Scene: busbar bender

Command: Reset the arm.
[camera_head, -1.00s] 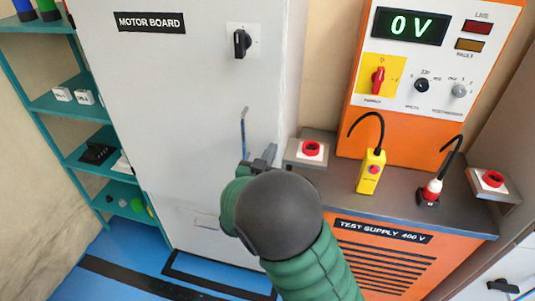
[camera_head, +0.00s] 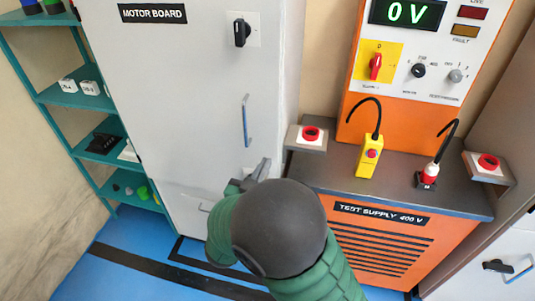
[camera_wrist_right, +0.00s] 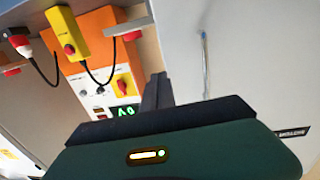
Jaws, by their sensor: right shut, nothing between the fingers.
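My right arm, green with a dark grey round joint, comes up from the bottom in the head view. Its gripper (camera_head: 258,172) is shut and empty in front of the grey motor board cabinet (camera_head: 195,125), below and right of the cabinet's blue handle (camera_head: 246,120). It looks apart from the handle. In the right wrist view the shut fingers (camera_wrist_right: 157,90) point toward the scene, with the handle (camera_wrist_right: 205,65) to their right. My left gripper is not in view.
The orange test supply (camera_head: 400,240) stands right, showing 0 V, with a yellow pendant (camera_head: 370,160) and a red-white plug (camera_head: 429,175) on its grey top. Red buttons sit on boxes (camera_head: 305,145) at both sides. Teal shelves (camera_head: 60,100) stand left. Blue floor shows below.

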